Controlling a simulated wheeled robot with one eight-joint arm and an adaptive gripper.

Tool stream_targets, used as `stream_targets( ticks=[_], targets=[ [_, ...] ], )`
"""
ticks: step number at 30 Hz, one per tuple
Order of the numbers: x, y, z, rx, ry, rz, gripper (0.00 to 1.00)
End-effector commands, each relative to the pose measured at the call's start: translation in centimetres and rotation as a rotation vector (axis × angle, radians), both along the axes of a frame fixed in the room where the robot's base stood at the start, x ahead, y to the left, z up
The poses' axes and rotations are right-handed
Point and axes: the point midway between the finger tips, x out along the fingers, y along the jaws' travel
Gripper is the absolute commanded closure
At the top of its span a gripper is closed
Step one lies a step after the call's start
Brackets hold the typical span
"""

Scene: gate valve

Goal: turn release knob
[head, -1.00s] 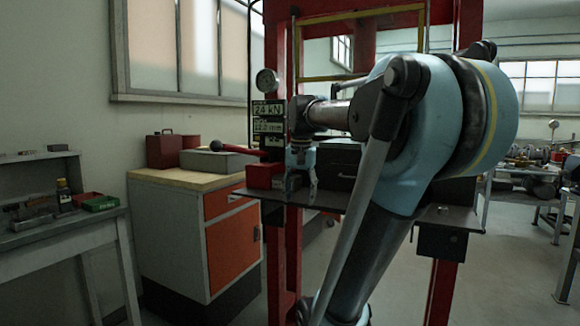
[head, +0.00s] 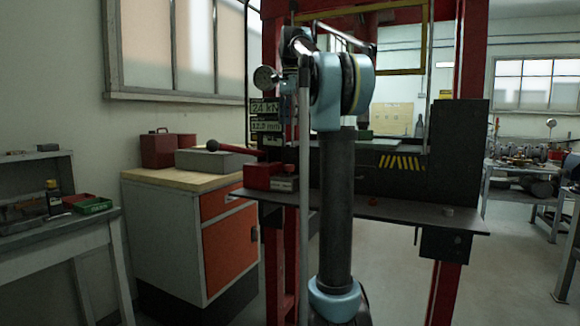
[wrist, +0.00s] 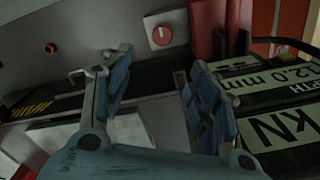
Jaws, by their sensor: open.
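A round red knob (wrist: 160,37) with a pale bar across it sits on a light square block in the wrist view. In the head view this light block (head: 285,184) stands beside a red box (head: 257,176) on the dark shelf. I cannot tell for certain which is the release knob. My gripper (wrist: 160,62) is open and empty, its fingers apart below the red knob in the picture. In the head view my arm hides it.
The red press frame (head: 275,60), gauge (head: 265,78) and display panel (head: 265,118) stand close by on the left. A lever with a dark ball (head: 213,146) sticks out left. A dark block with yellow stripes (head: 402,163) stands behind the shelf.

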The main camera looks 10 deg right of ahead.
Motion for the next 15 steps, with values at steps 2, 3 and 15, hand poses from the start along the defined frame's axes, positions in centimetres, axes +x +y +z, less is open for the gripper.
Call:
stream_targets(
  ticks=[2, 3, 15],
  targets=[
    [0.2, 0.2, 0.1, 0.000, 0.001, -0.005, 0.45],
    [0.2, 0.3, 0.0, 0.000, 0.001, -0.005, 0.45],
    [0.2, 0.9, -5.2, 0.000, 0.001, 0.003, 0.45]
  ],
)
